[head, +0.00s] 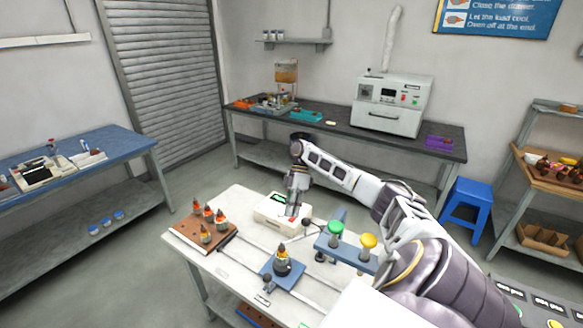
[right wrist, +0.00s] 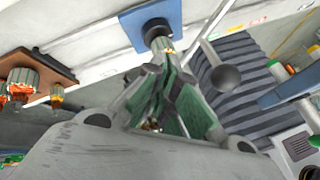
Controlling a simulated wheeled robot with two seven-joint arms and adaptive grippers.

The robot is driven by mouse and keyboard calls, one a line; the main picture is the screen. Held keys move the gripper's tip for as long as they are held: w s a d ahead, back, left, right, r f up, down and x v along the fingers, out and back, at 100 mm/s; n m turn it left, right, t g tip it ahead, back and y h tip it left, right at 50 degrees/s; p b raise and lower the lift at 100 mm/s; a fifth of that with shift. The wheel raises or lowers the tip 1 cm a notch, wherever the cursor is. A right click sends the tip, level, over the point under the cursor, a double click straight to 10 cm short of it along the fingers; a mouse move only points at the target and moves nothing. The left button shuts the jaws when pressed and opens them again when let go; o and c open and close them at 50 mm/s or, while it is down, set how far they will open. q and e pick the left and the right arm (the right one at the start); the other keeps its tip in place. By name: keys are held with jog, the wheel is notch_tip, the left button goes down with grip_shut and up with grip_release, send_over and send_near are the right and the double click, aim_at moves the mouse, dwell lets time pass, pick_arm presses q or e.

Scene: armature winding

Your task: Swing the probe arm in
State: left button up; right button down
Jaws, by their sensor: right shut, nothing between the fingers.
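The probe arm shows as a thin rod with a dark ball knob (head: 307,222) on the white bench, right of my right gripper (head: 291,212). In the right wrist view the ball knob (right wrist: 225,77) is large and close, to the right of my fingers (right wrist: 166,62) and apart from them. My right gripper points down over the bench, shut and empty. An armature (head: 282,263) stands upright in a blue fixture (head: 270,272), nearer the front than my gripper. My left gripper is not in view.
A white tester box (head: 270,209) sits just behind my right gripper. A brown board (head: 185,236) with several armatures stands at the bench's left. A blue stand with a green button (head: 336,227) and a yellow button (head: 368,241) is to the right.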

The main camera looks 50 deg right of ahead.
jog(key=v, duration=0.6)
jog(key=shift+w+r+b, duration=0.15)
jog(key=shift+r+b, duration=0.15)
jog(key=shift+r, duration=0.05)
dwell(1.0)
